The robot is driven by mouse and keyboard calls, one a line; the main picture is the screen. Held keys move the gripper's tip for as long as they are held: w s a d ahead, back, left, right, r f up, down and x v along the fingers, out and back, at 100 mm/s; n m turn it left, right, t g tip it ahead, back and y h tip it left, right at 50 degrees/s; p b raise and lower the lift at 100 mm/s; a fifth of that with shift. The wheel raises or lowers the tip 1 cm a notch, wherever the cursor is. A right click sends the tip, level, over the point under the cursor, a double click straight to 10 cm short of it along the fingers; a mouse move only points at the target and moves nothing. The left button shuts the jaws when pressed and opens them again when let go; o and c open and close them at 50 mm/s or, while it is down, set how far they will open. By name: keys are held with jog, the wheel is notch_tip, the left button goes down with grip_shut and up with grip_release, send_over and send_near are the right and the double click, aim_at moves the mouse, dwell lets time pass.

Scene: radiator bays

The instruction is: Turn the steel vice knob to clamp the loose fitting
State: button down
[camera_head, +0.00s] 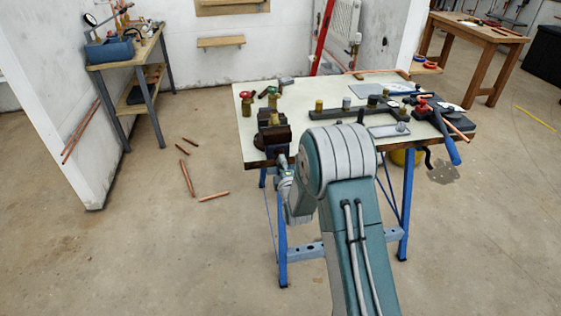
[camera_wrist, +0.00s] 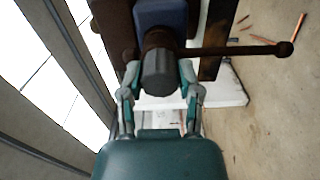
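The vice (camera_head: 272,136) is dark brown and blue and sits at the bench's near left corner. A brass fitting (camera_head: 274,118) shows at its top; I cannot tell how firmly the jaws hold it. In the wrist view the grey steel knob (camera_wrist: 159,72) points toward me, in front of the vice's blue body (camera_wrist: 163,14). A dark bar with a ball end (camera_wrist: 240,50) reaches right from behind the knob. My gripper (camera_wrist: 159,76) has one finger on each side of the knob, with narrow gaps showing. In the head view my wrist partly hides the gripper.
Copper pipe pieces (camera_head: 187,177) lie on the floor at left. Blue bench legs (camera_head: 282,240) stand close to my arm.

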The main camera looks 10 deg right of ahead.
jog(key=m, duration=0.3)
jog(key=shift+m, duration=0.3)
jog(key=m, duration=0.4)
jog(key=shift+m, duration=0.3)
jog(key=m, duration=0.7)
jog(key=shift+m, duration=0.3)
jog(key=m, duration=0.7)
jog(key=shift+m, duration=0.3)
jog(key=m, duration=0.7)
jog(key=shift+f+m, duration=0.1)
jog(key=shift+m, duration=0.2)
